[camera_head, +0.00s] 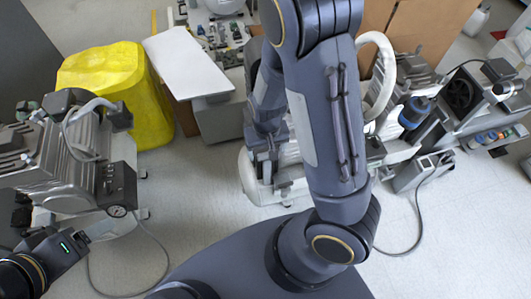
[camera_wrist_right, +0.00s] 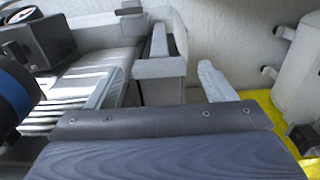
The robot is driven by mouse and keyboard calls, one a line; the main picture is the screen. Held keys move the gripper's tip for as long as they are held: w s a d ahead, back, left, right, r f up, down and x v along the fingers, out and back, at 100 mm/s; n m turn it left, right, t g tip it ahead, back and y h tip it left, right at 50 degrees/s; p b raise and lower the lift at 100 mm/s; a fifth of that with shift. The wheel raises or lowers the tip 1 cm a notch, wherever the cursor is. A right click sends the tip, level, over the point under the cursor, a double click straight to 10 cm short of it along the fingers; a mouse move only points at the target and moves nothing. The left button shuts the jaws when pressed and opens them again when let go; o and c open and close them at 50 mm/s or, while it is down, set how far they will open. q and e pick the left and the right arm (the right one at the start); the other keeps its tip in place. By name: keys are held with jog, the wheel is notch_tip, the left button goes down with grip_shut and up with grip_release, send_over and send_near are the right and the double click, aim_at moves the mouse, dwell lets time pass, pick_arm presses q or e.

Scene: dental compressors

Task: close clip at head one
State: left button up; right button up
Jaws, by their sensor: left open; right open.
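My right gripper (camera_wrist_right: 160,88) is open in the right wrist view, with one pale finger on each side of a grey, upright block with a slotted top (camera_wrist_right: 160,65). The block seems to lie between or just beyond the fingertips; contact cannot be told. Whether it is the clip at head one I cannot tell. In the head view my right gripper (camera_head: 268,160) hangs over the white tank of the middle compressor (camera_head: 290,185), largely hidden by my own arm. My left gripper (camera_head: 78,240) is at the lower left, near the left compressor (camera_head: 65,165); its fingers are hard to make out.
A yellow bin (camera_head: 115,80) and a white board (camera_head: 188,62) stand at the back left. Another machine with a blue cylinder (camera_head: 415,112) is at the right. A dark box (camera_wrist_right: 38,42) is at the wrist view's upper left. Cables lie on the otherwise clear floor.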

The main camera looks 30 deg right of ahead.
jog(key=shift+f, duration=0.55)
jog(key=shift+c, duration=0.3)
jog(key=c, duration=0.9)
